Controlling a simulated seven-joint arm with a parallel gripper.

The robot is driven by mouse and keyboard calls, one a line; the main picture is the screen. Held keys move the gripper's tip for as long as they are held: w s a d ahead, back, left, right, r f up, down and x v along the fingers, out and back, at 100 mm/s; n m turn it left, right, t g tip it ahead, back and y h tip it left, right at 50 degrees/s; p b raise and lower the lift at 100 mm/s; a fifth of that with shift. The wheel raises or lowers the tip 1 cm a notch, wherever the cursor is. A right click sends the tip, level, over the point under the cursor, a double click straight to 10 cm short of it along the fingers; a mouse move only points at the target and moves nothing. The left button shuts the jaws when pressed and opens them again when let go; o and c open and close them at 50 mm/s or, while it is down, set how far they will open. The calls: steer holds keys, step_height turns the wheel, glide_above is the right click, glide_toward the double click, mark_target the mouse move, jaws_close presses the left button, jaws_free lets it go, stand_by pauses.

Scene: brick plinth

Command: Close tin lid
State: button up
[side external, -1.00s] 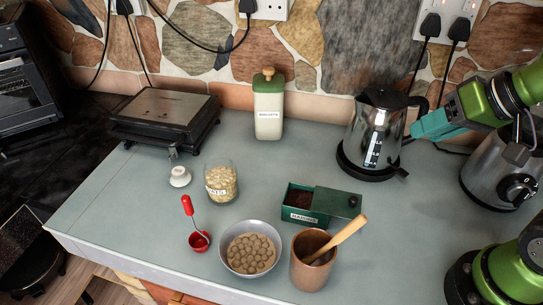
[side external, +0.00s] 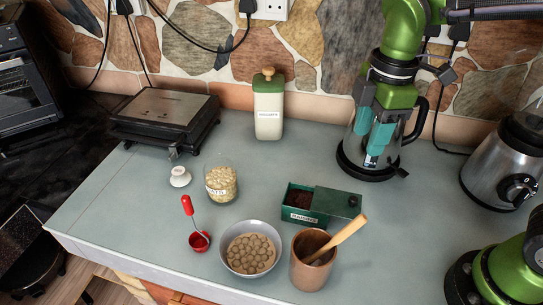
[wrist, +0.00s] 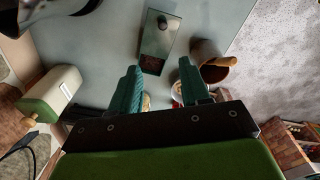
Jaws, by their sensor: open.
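The green tin (side external: 300,214) with a white label stands on the counter, right of centre. Its lid (side external: 338,202), with a small dark knob, is slid partway off to the right and dark brown contents show at the left. In the wrist view the lid (wrist: 161,34) lies beyond my fingertips, with the dark opening (wrist: 152,64) on the near side. My gripper (side external: 370,146) is open, teal fingers pointing down, above and behind the tin and in front of the kettle in the picture. Nothing shows between the fingers (wrist: 160,68) as held.
A brown cup (side external: 313,268) with a wooden spoon stands close in front of the tin, beside a bowl of round balls (side external: 250,252). An oats jar (side external: 221,184) is left. The kettle (side external: 354,140) and biscuit canister (side external: 268,108) stand behind. Counter right of the tin is clear.

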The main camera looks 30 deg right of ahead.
mark_target(354, 199)
step_height(354, 199, down, 16)
steer(key=n, duration=0.3)
steer(key=shift+s+d+n+g, duration=0.1)
steer(key=shift+s+n+g, duration=0.05)
steer(key=shift+n+g, duration=0.15)
steer(key=shift+c, duration=0.4)
jaws_close()
steer(key=shift+r, duration=0.1)
